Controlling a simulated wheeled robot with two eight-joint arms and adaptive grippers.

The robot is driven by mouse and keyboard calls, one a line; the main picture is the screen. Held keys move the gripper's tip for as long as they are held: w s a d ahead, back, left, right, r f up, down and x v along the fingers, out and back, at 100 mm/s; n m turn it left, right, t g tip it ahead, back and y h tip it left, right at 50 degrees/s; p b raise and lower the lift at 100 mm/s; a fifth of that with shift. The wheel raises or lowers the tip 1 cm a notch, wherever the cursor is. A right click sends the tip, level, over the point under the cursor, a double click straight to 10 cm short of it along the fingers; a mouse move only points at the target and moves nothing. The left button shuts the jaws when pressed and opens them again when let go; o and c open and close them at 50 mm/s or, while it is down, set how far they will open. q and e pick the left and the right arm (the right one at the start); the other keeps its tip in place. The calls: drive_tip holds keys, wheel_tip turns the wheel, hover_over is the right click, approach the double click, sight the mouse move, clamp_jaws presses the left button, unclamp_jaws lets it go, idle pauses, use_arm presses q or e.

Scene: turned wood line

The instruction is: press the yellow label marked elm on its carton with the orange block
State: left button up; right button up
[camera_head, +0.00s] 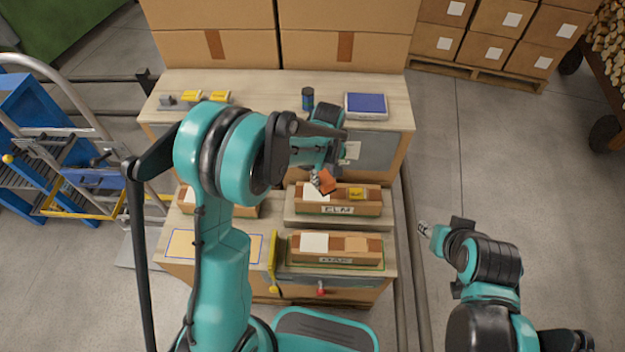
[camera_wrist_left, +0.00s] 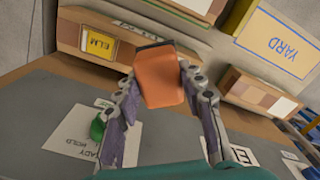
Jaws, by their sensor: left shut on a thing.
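My left gripper (camera_head: 318,180) is shut on the orange block (camera_head: 327,181), seen between its two fingers in the left wrist view (camera_wrist_left: 160,75). The carton marked ELM (camera_head: 338,210) lies on the raised right part of the front bench. The yellow label (camera_head: 356,194) is on the carton's top, right of the block in the head view. In the left wrist view the yellow label (camera_wrist_left: 98,44) reads ELM; the block is apart from it. My right gripper (camera_head: 424,229) hangs over the floor right of the bench; its opening is too small to judge.
A second carton (camera_head: 335,257) lies in front of the ELM carton; another, at left, is partly hidden by my left arm. The back bench holds yellow labels (camera_head: 220,96), a blue can (camera_head: 308,98) and a blue-topped box (camera_head: 366,104).

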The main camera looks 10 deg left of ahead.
use_arm(q)
drive_tip(key=shift+w+d+f+n, duration=1.15)
drive_tip(key=shift+w+d+n, duration=1.75)
drive_tip(key=shift+d+n, duration=2.55)
drive_tip(key=shift+a+f+b, duration=0.1)
drive_tip(key=shift+f+b, duration=1.6)
drive_tip(key=shift+f, duration=1.1)
drive_tip(key=shift+s+f+b, duration=0.1)
drive_tip(key=shift+f+b, duration=0.45)
drive_tip(key=shift+r, duration=0.1)
wheel_tip(320, 180, up, 7)
drive_tip(key=p, duration=0.4)
